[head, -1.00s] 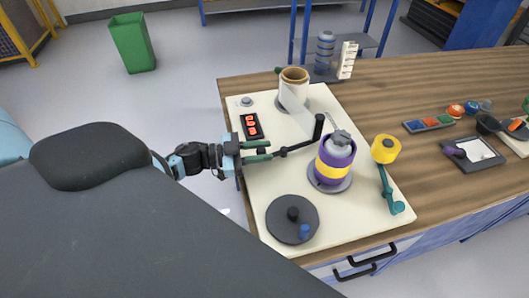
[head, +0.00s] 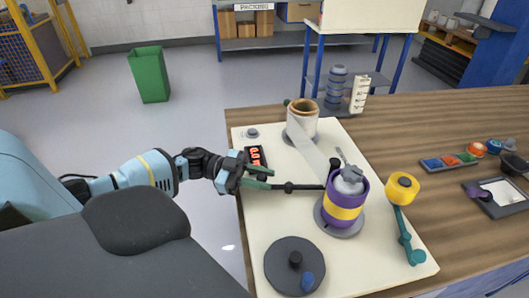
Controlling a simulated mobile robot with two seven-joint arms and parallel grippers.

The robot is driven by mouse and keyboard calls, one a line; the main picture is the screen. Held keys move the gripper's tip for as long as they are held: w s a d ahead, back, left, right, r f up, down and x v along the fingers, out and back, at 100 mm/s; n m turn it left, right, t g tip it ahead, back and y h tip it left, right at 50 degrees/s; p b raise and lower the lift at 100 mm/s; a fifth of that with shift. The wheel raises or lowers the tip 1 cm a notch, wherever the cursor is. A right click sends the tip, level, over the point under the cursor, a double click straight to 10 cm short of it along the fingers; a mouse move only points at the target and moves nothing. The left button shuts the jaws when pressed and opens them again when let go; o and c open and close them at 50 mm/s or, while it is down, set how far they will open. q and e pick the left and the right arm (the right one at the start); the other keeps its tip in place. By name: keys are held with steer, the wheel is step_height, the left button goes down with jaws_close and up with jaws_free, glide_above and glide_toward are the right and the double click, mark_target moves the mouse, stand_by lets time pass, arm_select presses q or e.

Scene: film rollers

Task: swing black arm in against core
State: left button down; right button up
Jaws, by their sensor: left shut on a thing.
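My left gripper (head: 258,178), with green fingers, is shut on the left end of the black arm (head: 307,187). The black arm lies across the cream board from its pivot toward the core, and its upright black roller (head: 334,168) is at the far left side of the core. The core (head: 343,212) is purple with a yellow band and a grey top, standing on a grey disc. I cannot tell whether the roller touches it. A pale film strip (head: 312,152) runs from the film roll (head: 302,118) toward the core. My right gripper is not in view.
A yellow roller on a teal arm (head: 403,187) stands right of the core. A dark disc with a knob (head: 295,266) lies at the board's front. A red display (head: 256,157) is near the gripper. Coloured trays (head: 450,162) lie on the table at right.

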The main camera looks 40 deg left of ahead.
arm_select(q)
steer(key=c, duration=1.2)
jaws_free()
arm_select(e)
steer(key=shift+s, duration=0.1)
arm_select(q)
steer(key=b+v, duration=0.1)
steer(key=v, duration=0.5)
steer(key=shift+s+a+f, duration=0.1)
steer(key=shift+s+a, duration=0.05)
steer(key=shift+a, duration=0.05)
steer(key=shift+s+a, duration=0.2)
steer(key=shift+a, duration=0.35)
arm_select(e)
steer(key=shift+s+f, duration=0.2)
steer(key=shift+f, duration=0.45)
arm_select(q)
steer(key=shift+a, duration=0.1)
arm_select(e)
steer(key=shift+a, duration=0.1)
